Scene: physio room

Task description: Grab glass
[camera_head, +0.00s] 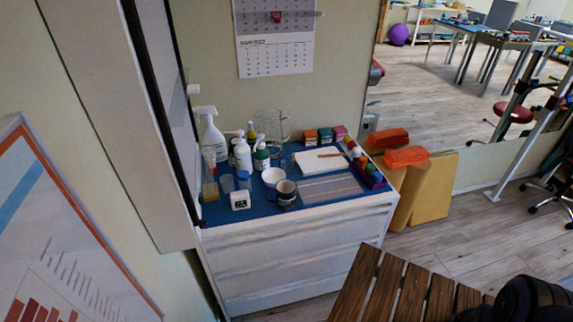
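A small clear, bluish glass (227,184) appears to stand upright near the left front of the blue cabinet top (229,213). It is small in the picture, so its exact shape is hard to tell. A blue cup-like thing (244,181) is close to its right, and a white cube-shaped box (240,200) stands in front. A clear jug (272,124) shows at the back. My gripper cannot be made out in this view; a dark, rounded shape at the bottom right corner is unclear.
Spray bottle (212,138), white pump bottle (243,155), white bowl (272,176) and grey mug (286,193) crowd the cabinet top. A tall white panel (125,120) borders its left. A slatted wooden bench (385,290) stands in front at right. Open floor (450,225) lies right.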

